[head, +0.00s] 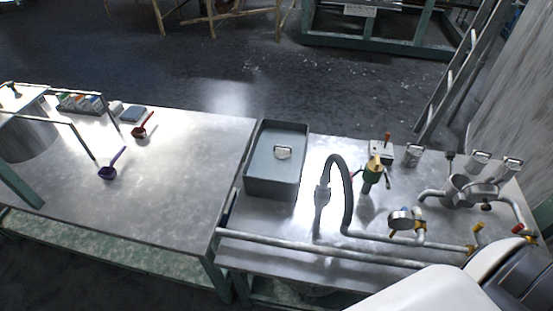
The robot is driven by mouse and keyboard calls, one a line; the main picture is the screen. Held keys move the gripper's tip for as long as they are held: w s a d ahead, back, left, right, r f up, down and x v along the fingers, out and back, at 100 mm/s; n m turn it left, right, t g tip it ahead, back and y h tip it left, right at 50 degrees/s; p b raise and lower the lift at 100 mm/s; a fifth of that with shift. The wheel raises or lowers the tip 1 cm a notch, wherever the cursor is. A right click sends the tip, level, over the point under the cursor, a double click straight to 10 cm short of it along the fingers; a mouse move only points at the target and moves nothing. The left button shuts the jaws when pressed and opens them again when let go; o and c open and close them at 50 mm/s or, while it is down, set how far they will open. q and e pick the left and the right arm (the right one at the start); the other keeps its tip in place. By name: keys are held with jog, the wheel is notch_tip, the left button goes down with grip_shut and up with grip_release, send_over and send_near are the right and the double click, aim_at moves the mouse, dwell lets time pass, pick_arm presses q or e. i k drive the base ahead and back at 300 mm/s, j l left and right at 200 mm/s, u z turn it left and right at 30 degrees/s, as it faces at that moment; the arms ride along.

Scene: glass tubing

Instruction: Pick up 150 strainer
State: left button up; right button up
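I cannot pick out a strainer marked 150 for certain. A purple ladle-like tool (108,171) and a red ladle-like tool (139,132) lie on the left metal table; any marking on them is too small to read. Metal cup-like pieces (479,161) stand at the far right of the right table. White and dark parts of my own body fill the lower right corner. Neither of my grippers shows in the head view.
A grey lidded box (276,160) stands on the right table (330,258). Right of it are a curved hose (347,190), a green-yellow fitting (372,174) and pipes. A large pot (30,138) stands far left. The middle of the left table (190,180) is clear.

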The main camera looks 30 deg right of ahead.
aim_at(411, 157)
jog(key=z, duration=1.9)
jog(key=i+l+u, duration=0.1)
jog(key=l+u, duration=0.15)
jog(key=l, duration=0.55)
jog(key=l+u, duration=0.25)
jog(key=l, duration=0.6)
jog(key=i, duration=0.05)
